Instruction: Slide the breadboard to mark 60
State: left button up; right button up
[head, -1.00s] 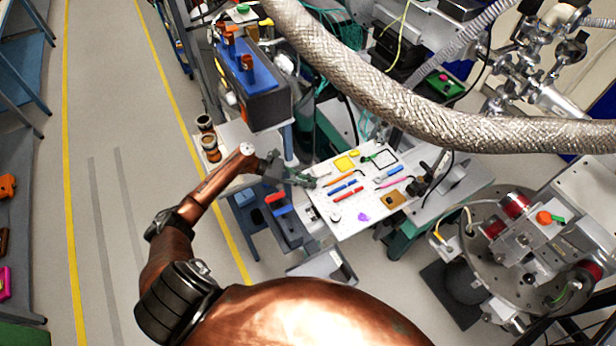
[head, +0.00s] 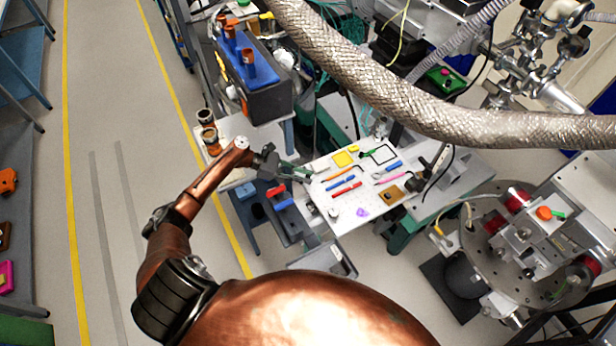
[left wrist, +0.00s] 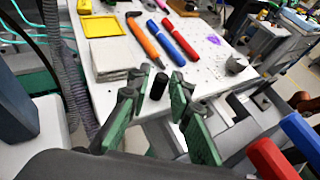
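The breadboard (head: 350,208) is a pale, perforated plate in the middle of the head view, with pens and small items lying on it. It also shows in the left wrist view (left wrist: 211,81). My left gripper (head: 303,173) is at the breadboard's left edge. In the left wrist view its two green-padded fingers (left wrist: 165,112) are spread apart. A short black knob (left wrist: 160,86) stands near the board edge, between the fingers in the picture; I cannot tell whether they touch it. No mark or number 60 is legible. My right gripper is out of view.
A thick braided hose (head: 400,100) crosses above the table. A dark box with a blue top (head: 262,88) stands behind my left forearm. Red and blue handled items (head: 277,196) lie below the gripper. A round chamber (head: 515,250) stands at right. The aisle floor at left is clear.

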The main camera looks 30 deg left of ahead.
pick_arm(q)
jog(key=v, duration=1)
jog(key=shift+a+r, duration=0.2)
jog(key=shift+a, duration=0.1)
jog(key=shift+s, duration=0.15)
